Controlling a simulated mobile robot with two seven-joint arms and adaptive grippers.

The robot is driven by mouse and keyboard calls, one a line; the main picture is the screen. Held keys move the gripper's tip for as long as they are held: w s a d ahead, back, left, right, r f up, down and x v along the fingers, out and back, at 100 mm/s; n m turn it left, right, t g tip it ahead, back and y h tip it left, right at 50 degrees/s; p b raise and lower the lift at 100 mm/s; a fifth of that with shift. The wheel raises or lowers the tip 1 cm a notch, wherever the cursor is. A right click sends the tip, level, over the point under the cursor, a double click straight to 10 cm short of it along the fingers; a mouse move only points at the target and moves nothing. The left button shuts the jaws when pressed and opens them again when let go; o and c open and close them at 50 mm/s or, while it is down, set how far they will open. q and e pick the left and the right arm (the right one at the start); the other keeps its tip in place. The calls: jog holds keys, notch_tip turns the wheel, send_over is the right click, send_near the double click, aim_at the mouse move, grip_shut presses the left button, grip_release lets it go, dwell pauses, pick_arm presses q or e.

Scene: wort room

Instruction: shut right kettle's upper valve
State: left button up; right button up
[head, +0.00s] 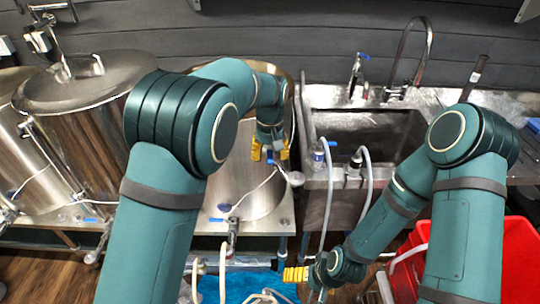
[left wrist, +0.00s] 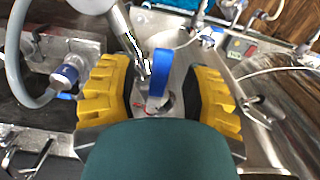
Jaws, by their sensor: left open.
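The right kettle (head: 245,195) is a steel vessel partly hidden behind my left arm. My left gripper (head: 270,151) has its yellow fingers over the kettle's right side, at the upper valve. In the left wrist view the upper valve's blue lever handle (left wrist: 160,68) stands between the open fingers (left wrist: 160,95), with a visible gap on each side. The valve body is partly hidden by my own wrist. My right gripper (head: 295,274) is low at the centre, below the sink, with yellow fingers seen edge-on; its opening is unclear.
A steel sink (head: 408,128) with taps stands right of the kettle. Hoses hang in front of it. A lower valve with a blue handle (head: 216,220) sits at the kettle's base. Another lidded kettle (head: 85,85) stands left. A red bin (head: 517,255) is at lower right.

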pick_arm(q)
jog(key=shift+f, duration=0.1)
jog(key=shift+c, duration=0.4)
grip_shut()
jog(key=shift+s+a, duration=0.1)
jog(key=shift+a, duration=0.1)
jog(key=w+a+m+p, duration=0.3)
jog(key=a+m+p, duration=0.2)
jog(key=m, duration=0.7)
jog(key=shift+w+a+f+m+p, duration=0.15)
jog(key=shift+a+m+p, duration=0.15)
jog(key=shift+a+p, duration=0.15)
dwell(0.3)
